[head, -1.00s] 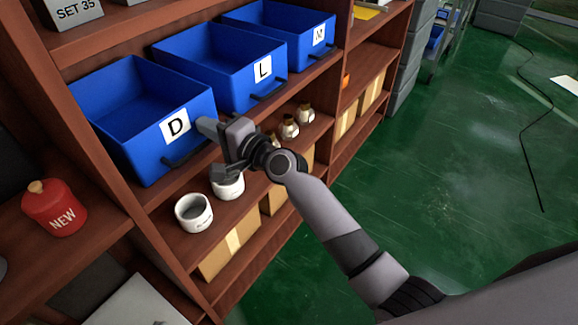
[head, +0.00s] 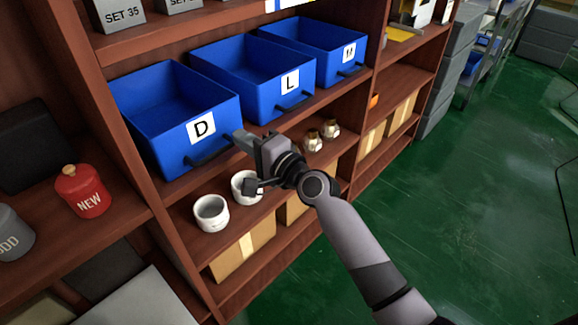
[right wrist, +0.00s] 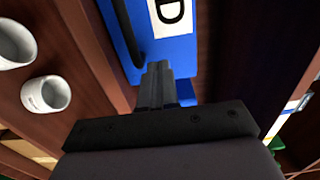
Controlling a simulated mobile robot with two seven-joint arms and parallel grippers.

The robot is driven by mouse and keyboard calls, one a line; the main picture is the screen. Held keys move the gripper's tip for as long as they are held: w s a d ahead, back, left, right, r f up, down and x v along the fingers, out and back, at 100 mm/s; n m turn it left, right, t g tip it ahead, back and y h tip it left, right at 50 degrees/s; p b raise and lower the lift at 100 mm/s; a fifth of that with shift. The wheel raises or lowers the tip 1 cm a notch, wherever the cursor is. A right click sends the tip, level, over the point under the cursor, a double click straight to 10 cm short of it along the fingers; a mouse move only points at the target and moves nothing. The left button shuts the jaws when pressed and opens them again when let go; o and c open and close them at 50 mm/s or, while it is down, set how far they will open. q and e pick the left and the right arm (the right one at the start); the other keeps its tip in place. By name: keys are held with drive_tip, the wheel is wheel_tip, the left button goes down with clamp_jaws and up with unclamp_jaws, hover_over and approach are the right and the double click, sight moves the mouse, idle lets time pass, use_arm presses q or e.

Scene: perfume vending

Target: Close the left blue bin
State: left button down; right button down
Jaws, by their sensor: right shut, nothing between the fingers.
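The left blue bin (head: 155,110), labelled D, sits open-topped on the upper shelf, its front sticking out past the shelf edge. Its dark handle (head: 208,153) is low on the front face. My right gripper (head: 242,137) is shut and empty, just right of the D label near the bin's front right corner. In the right wrist view the closed fingers (right wrist: 157,78) point at the blue front of the bin (right wrist: 180,50), with the label and handle beyond. I cannot tell whether they touch it. My left gripper is not in view.
Blue bins L (head: 250,75) and M (head: 310,50) stand to the right of bin D. A red NEW jar (head: 80,190) is at left. The green floor (head: 470,220) at right is clear.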

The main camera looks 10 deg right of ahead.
drive_tip(key=v, duration=1)
drive_tip(key=s+d+f+n+g+h+p, duration=0.1)
drive_tip(key=s+d+f+n+h+p, duration=0.1)
drive_tip(key=s+d+f+n+h, duration=0.2)
drive_tip(key=s+d+f+n+g+h+p, duration=0.2)
drive_tip(key=s+d+f+n+h, duration=0.3)
drive_tip(key=s+d+f+n, duration=0.3)
drive_tip(key=s+d+f, duration=0.4)
drive_tip(key=s+f, duration=0.4)
drive_tip(key=s, duration=0.1)
drive_tip(key=shift+d, duration=0.35)
drive_tip(key=shift+f, duration=0.15)
